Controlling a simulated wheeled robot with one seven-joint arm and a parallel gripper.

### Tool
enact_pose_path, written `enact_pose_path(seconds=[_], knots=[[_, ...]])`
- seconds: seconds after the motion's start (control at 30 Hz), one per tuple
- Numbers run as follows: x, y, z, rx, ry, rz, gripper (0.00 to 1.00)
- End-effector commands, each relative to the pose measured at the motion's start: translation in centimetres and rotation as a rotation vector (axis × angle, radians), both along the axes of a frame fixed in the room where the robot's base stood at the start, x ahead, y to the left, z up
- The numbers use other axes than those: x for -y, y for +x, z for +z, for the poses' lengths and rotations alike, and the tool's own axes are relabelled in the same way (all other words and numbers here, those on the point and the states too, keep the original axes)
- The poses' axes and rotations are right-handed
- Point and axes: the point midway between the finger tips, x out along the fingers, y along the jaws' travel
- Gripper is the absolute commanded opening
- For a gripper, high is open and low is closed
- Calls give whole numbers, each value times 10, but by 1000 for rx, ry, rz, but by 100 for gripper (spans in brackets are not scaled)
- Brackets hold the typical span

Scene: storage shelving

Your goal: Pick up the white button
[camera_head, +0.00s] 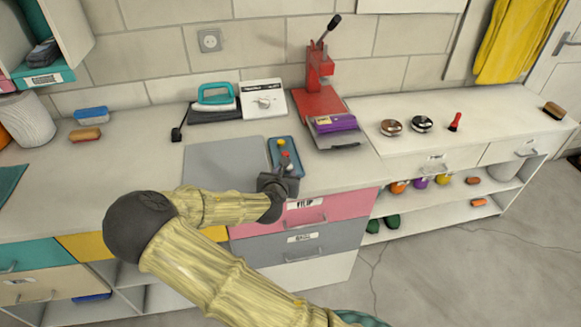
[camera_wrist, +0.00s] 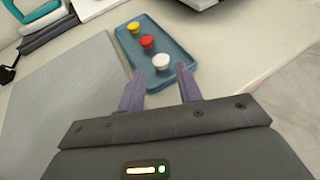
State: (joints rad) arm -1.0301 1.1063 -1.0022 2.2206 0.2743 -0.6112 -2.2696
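The white button (camera_wrist: 161,62) sits at the near end of a small blue tray (camera_wrist: 184,87) in the wrist view, in a row with a red button (camera_wrist: 147,42) and a yellow button (camera_wrist: 133,27). My gripper (camera_wrist: 162,86) is open, its two purple fingers apart just short of the white button, with nothing between them. In the head view my gripper (camera_head: 287,166) is over the near end of the blue tray (camera_head: 275,157).
A grey mat (camera_head: 222,165) lies left of the tray. A red press (camera_head: 318,75) stands behind it to the right, with a purple box (camera_head: 334,123) in front. A teal iron (camera_head: 215,97) and a white box (camera_head: 263,100) stand at the back. The counter's front edge is close to my gripper.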

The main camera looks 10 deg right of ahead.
Motion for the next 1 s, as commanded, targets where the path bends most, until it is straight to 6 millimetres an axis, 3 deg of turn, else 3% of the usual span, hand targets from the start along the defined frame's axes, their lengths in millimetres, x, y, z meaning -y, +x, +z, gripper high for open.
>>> enact_pose_path(seconds=[0.27,0.7,1.0], knots=[[-6,2,-1,0,0,11,35],[20,41,-22,1,1,-3,35],[20,42,-23,1,0,-1,35]])
